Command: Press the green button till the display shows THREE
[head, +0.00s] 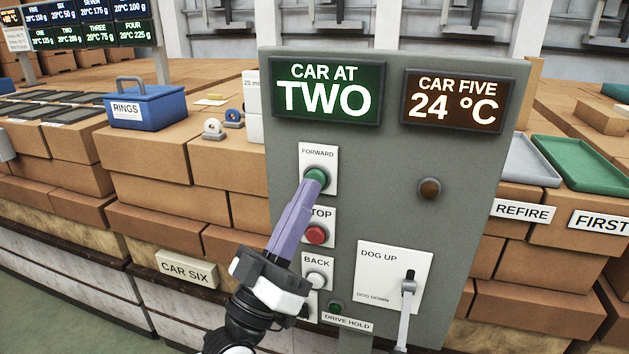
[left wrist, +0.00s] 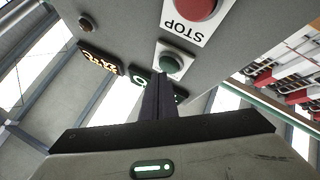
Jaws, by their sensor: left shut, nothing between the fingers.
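A grey control panel (head: 387,180) carries a green display (head: 327,92) that reads "CAR AT TWO". Below the display is the green button (head: 316,176) on a white plate marked "FORWARD". My left gripper (head: 312,186) is shut and empty, with its fingertips at the lower edge of the green button; I cannot tell whether they touch it. In the left wrist view the green button (left wrist: 170,65) shows just beyond the fingertips (left wrist: 158,82). My right gripper is not in view.
A red STOP button (head: 316,234) and a white BACK button (head: 316,280) sit below on the panel. A DOG UP lever (head: 408,290) sticks out at lower right. An orange display (head: 457,99) reads "CAR FIVE 24 °C". Brick stacks (head: 170,160) stand on both sides.

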